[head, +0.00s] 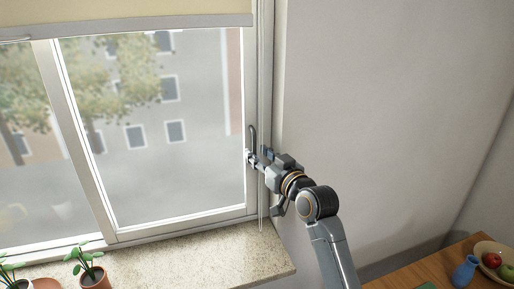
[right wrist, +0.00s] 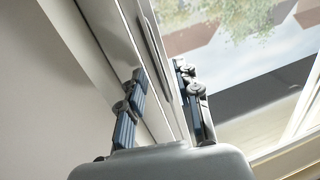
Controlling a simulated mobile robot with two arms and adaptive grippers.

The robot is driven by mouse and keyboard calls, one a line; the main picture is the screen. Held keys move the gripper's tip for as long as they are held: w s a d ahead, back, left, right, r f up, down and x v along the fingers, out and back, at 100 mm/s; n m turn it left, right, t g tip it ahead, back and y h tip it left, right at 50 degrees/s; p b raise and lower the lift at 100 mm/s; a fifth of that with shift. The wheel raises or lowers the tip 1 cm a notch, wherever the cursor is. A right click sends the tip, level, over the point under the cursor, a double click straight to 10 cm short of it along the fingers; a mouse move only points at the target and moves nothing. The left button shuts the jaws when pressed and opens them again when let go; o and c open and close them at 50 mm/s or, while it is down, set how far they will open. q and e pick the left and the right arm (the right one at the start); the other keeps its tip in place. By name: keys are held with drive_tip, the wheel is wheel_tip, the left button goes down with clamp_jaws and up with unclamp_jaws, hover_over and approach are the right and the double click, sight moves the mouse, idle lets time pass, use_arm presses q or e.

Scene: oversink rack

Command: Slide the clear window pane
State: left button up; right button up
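The clear window pane (head: 165,165) is in a white sash, in the right half of the window in the head view. A slim dark handle (head: 253,135) stands upright on the sash's right side; it also shows as a long grey bar in the right wrist view (right wrist: 152,42). My right gripper (head: 254,160) is at the lower part of this handle. In the right wrist view its fingers (right wrist: 162,92) are apart, one on each side of the bar, with a gap visible. I cannot tell whether either finger touches it. My left gripper is not in view.
A pale blind (head: 120,8) covers the window's top. A thin cord (head: 262,205) hangs near my right gripper. Potted plants (head: 92,276) stand on the speckled sill (head: 200,258) at left. A wooden table (head: 410,278) at lower right bears a fruit bowl (head: 484,250) and a blue jug (head: 465,271).

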drive_tip(key=shift+x, duration=0.8)
drive_tip(key=shift+c, duration=0.2)
clamp_jaws()
